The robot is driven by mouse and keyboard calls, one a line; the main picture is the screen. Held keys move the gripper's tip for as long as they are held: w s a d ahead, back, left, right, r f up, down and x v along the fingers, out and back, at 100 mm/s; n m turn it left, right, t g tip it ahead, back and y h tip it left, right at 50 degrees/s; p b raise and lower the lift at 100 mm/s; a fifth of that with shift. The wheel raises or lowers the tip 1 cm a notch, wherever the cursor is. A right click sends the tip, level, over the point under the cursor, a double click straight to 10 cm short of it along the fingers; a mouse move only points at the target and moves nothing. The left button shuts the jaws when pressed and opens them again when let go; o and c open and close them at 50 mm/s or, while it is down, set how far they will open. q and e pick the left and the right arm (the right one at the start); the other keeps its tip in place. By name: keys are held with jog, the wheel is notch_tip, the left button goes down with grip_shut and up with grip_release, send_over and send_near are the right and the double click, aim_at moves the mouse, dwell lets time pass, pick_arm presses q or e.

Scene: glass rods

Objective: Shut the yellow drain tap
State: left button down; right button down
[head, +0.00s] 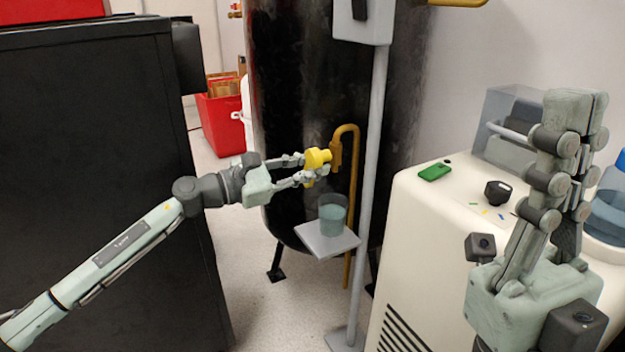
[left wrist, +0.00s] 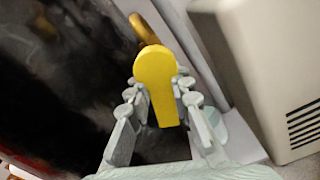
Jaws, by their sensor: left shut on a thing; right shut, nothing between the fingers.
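The yellow drain tap (head: 318,158) sits on the front of the black tank, by a brass pipe (head: 349,140). My left gripper (head: 305,170) reaches in from the left, with its fingers on the tap. In the left wrist view the tap's round end and flat lever (left wrist: 158,85) lie between the fingers of my left gripper (left wrist: 160,112). My right gripper (head: 575,110) is raised at the right, fingers up, shut and empty, away from the tap.
A glass of bluish liquid (head: 332,215) stands on a small grey shelf (head: 328,243) below the tap. A grey post (head: 372,170) rises beside it. A cream cabinet (head: 420,240) with a green item (head: 434,172) is at the right. A black cabinet (head: 90,180) fills the left.

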aim_at(311, 155)
pick_arm(q)
jog(key=shift+w+a+m+b, duration=0.1)
jog(key=shift+m+b, duration=1.1)
jog(key=shift+r, duration=0.1)
jog(key=c, duration=1.3)
grip_release()
jog(key=shift+c, duration=0.2)
notch_tip(311, 155, up, 10)
jog(key=shift+r, duration=0.1)
